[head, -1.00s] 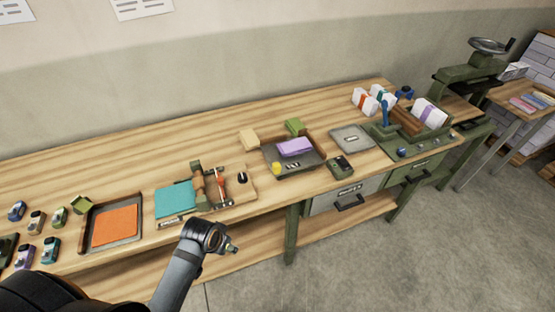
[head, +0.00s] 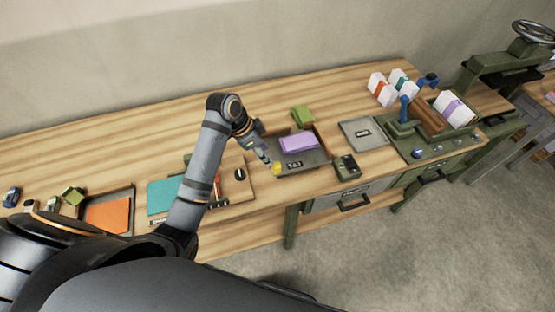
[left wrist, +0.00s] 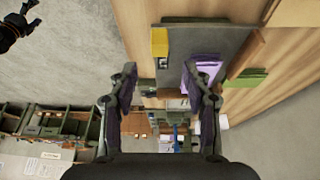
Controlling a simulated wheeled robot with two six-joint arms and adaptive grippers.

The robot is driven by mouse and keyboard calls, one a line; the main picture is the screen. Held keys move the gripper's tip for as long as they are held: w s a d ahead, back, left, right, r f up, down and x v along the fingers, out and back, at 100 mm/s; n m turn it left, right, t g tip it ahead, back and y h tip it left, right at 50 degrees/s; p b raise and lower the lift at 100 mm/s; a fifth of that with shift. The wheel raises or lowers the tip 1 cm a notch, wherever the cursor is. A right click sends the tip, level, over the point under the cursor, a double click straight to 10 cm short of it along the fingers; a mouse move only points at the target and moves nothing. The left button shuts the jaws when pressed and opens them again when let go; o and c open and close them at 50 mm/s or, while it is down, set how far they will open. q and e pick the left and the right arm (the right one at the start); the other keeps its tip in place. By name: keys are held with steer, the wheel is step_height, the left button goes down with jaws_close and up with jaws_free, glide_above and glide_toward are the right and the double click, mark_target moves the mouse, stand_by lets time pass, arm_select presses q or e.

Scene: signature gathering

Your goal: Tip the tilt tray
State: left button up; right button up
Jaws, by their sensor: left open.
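The tilt tray (head: 316,158) is a dark, shallow tray on the workbench, with a purple stack (head: 299,142) in it and a yellow tab (head: 276,168) at its front left corner. My left gripper (head: 265,157) is open and empty, just left of the tray and close to the yellow tab. In the left wrist view the open fingers (left wrist: 161,68) point along the bench, with the yellow tab (left wrist: 160,42) and the tray floor (left wrist: 215,40) beyond them. A dark part at that view's upper left may be my right gripper (left wrist: 24,18); its jaws are unclear.
A green block (head: 302,114) lies behind the tray. A small dark device (head: 347,167) and a grey plate (head: 363,133) are to its right. A green press with a blue lever (head: 404,110) stands farther right. My left arm covers part of the teal pad (head: 164,196).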

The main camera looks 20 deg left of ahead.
mark_target(276, 165)
steer(key=s+r+p, duration=0.1)
steer(key=s, duration=0.5)
arm_select(q)
steer(key=x, duration=0.5)
steer(key=shift+s+d+f+p, duration=0.1)
steer(key=shift+s+d+p, duration=0.2)
steer(key=shift+s+d, duration=0.05)
steer(key=f, duration=0.1)
steer(key=w+f, duration=0.1)
steer(key=w+d+f, duration=0.1)
steer(key=shift+f, duration=0.4)
steer(key=shift+s, duration=0.35)
steer(key=shift+c, duration=0.4)
steer(key=shift+w, duration=0.1)
steer(key=shift+c, duration=2.5)
jaws_close()
arm_select(e)
steer(key=w, duration=0.2)
steer(key=w+r, duration=0.1)
steer(key=w, duration=0.2)
steer(key=shift+w+d+r, duration=0.15)
steer(key=shift+r, duration=0.05)
